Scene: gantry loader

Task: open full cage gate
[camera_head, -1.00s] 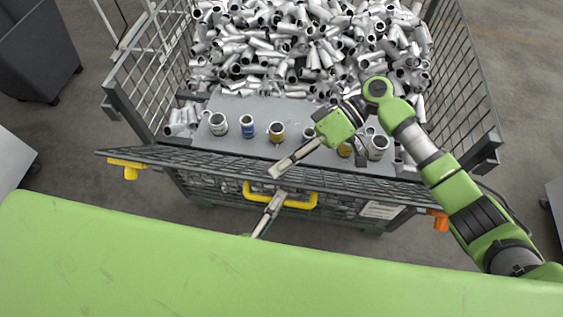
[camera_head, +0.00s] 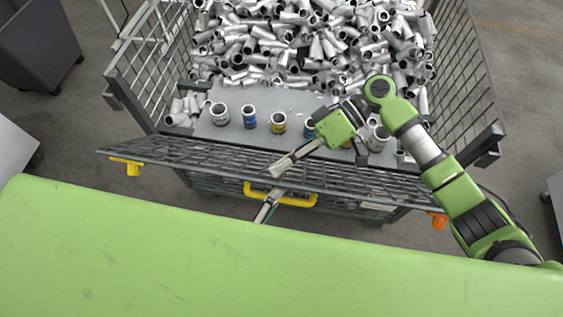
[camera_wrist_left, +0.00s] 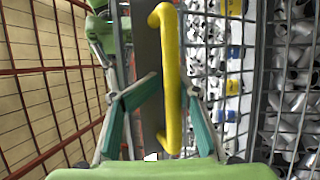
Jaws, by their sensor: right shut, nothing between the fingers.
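The cage gate (camera_head: 200,156) is a dark mesh panel across the front of the wire cage. Its top edge leans out from the cage toward me, leaving a gap. A yellow handle (camera_head: 300,201) sits on its front. My left gripper (camera_head: 275,194) is at the handle; in the left wrist view its fingers (camera_wrist_left: 172,84) close on both sides of the upright-looking yellow bar (camera_wrist_left: 169,45). A yellow latch (camera_head: 130,166) is at the gate's left end and an orange latch (camera_head: 438,220) at its right. My right gripper (camera_head: 280,167) is shut and empty above the gate's top edge.
The wire cage (camera_head: 480,95) holds many metal tube parts (camera_head: 300,35). Several cups, one a blue-banded cup (camera_head: 249,117), stand on a grey sheet (camera_head: 240,97) inside. A dark bin (camera_head: 38,45) stands at the far left.

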